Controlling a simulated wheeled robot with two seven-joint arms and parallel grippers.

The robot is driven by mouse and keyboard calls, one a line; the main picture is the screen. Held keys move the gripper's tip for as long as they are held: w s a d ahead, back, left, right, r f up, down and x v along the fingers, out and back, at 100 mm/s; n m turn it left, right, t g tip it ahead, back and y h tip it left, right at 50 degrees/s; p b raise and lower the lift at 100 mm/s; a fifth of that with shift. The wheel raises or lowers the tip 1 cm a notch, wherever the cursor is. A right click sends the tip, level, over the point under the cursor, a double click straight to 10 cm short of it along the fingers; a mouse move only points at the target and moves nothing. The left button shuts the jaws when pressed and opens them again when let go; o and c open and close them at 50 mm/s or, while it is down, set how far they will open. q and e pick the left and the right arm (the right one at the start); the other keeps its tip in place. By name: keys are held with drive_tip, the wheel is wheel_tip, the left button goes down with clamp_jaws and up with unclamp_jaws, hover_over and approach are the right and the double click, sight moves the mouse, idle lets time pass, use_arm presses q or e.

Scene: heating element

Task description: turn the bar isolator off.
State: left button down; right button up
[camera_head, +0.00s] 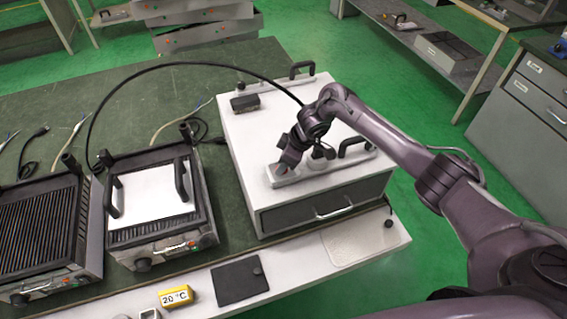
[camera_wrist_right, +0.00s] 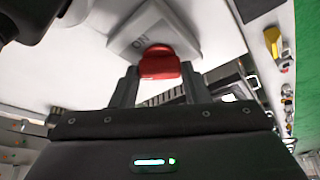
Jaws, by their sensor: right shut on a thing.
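The isolator's red switch (camera_wrist_right: 160,62) stands on a white block (camera_wrist_right: 150,30) marked "ON" in the wrist view. In the head view my right gripper (camera_head: 281,168) reaches down to the left end of a long pale bar (camera_head: 325,166) with a black handle, on top of the white cabinet. The fingers partly hide the switch's lower part. My left gripper is not in view.
The white cabinet (camera_head: 240,143) has a grey drawer (camera_head: 325,207) at its front. A second black handle (camera_head: 302,69) and a black box (camera_head: 245,103) are at its back. Two grill units (camera_head: 158,217) stand to the left. A yellow 20°C display (camera_head: 176,297) is in front.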

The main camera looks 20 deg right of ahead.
drive_tip(key=n+b, duration=0.1)
drive_tip(key=n, duration=0.1)
drive_tip(key=n+g+b, duration=0.1)
drive_tip(key=n+b, duration=0.1)
drive_tip(key=shift+w+f+g+y, duration=0.15)
drive_tip(key=shift+w+g+y, duration=0.05)
drive_tip(key=shift+g+y, duration=0.1)
drive_tip(key=shift+n+g+b, duration=0.45)
drive_tip(key=shift+n+g, duration=0.05)
drive_tip(key=shift+n, duration=1.1)
drive_tip(key=o, duration=1)
drive_tip(key=shift+r, duration=0.2)
drive_tip(key=p+v, duration=0.2)
drive_tip(key=v, duration=0.5)
drive_tip(key=shift+w+d+r, duration=0.1)
drive_tip(key=shift+d+r, duration=0.15)
drive_tip(key=shift+r, duration=0.05)
